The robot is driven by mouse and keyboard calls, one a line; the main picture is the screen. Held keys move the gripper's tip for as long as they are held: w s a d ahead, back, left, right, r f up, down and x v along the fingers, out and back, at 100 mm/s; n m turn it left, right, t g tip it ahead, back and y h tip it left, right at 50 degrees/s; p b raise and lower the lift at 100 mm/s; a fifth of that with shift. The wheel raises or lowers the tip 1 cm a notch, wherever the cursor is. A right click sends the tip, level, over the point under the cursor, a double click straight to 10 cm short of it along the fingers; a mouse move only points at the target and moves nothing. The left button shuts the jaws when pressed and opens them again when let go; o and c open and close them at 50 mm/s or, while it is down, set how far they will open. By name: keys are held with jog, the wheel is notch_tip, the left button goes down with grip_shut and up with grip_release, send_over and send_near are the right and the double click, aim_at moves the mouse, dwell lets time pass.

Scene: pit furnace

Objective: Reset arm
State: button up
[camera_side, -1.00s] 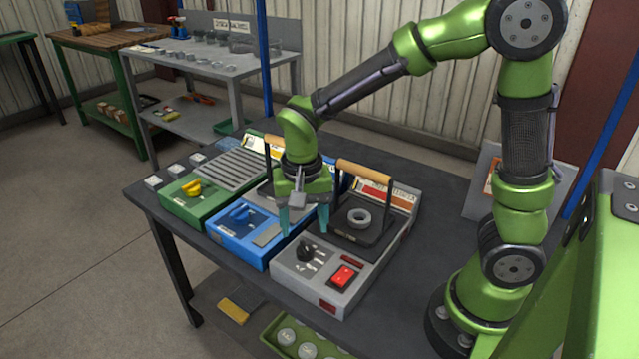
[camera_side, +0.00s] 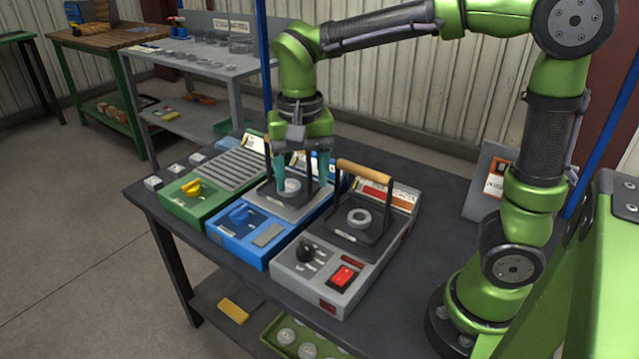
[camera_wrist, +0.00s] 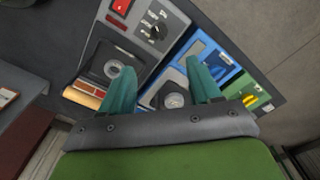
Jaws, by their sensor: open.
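My gripper (camera_side: 302,176) is open with nothing between its teal fingers. In the side view it hangs, pointing down, above the rear part of the blue unit (camera_side: 232,245). In the wrist view its fingertips (camera_wrist: 165,82) frame part of the blue unit (camera_wrist: 215,70), with a round grey piece (camera_wrist: 174,100) on that unit's plate seen between them. The same round piece (camera_side: 291,187) shows just below the fingers in the side view. My gripper partly hides the back of the blue unit.
A grey unit (camera_side: 322,288) with a black knob, red switch, grey ring (camera_side: 359,218) and raised wooden handle (camera_side: 364,172) stands to the right. A green unit (camera_side: 187,207) stands left.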

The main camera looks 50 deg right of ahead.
jog(key=s+d+r+n+t+y, duration=0.2)
jog(key=s+d+n+t, duration=0.1)
jog(key=s+t, duration=0.4)
jog(key=shift+s+d+n, duration=0.15)
jog(key=shift+s+n, duration=0.75)
jog(key=shift+s, duration=0.25)
